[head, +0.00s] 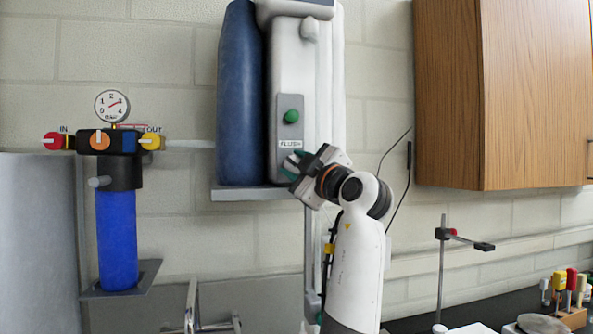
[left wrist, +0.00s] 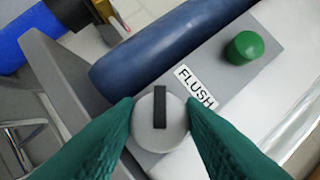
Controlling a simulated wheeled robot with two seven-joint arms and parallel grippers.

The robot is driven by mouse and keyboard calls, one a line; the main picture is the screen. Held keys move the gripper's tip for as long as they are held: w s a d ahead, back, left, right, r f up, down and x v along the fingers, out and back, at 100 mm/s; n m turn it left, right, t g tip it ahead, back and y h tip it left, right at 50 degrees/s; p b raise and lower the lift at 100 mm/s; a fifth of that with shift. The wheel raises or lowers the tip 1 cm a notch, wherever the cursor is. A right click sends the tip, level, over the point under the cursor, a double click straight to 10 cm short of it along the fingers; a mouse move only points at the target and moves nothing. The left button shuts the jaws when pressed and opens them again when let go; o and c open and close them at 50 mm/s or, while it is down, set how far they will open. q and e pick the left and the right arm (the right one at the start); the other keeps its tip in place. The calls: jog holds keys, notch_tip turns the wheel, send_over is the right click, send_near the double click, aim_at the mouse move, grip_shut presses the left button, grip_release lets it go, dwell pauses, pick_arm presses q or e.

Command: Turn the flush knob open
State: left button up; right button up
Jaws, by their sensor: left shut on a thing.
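The flush knob (left wrist: 150,132) is a round light-grey knob with a dark bar across its face, below the FLUSH label (left wrist: 195,87) in the left wrist view. My left gripper (left wrist: 160,112) is shut on the knob, with a green fingertip against each side. In the head view my left gripper (head: 292,166) is at the lower end of the grey panel (head: 291,103) and mostly hides the knob. In the left wrist view the bar runs nearly up and down the picture, between the fingers. My right gripper is not in view.
A green button (head: 291,117) sits above the label. A blue tank (head: 241,95) stands left of the white unit on a grey shelf (head: 250,193). A blue filter (head: 117,238) with gauge hangs farther left. A wooden cabinet (head: 450,90) is at right.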

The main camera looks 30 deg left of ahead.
pick_arm(q)
jog(key=n+g, duration=0.1)
jog(key=n, duration=0.1)
jog(key=n+p, duration=0.1)
jog(key=n, duration=0.1)
jog(key=shift+r+g+h, duration=0.15)
jog(key=shift+g+h, duration=0.25)
jog(key=shift+n+g+h+p, duration=0.4)
jog(key=shift+n+h+p, duration=0.35)
jog(key=shift+n, duration=1.25)
jog(key=o, duration=1)
jog(key=shift+c, duration=0.2)
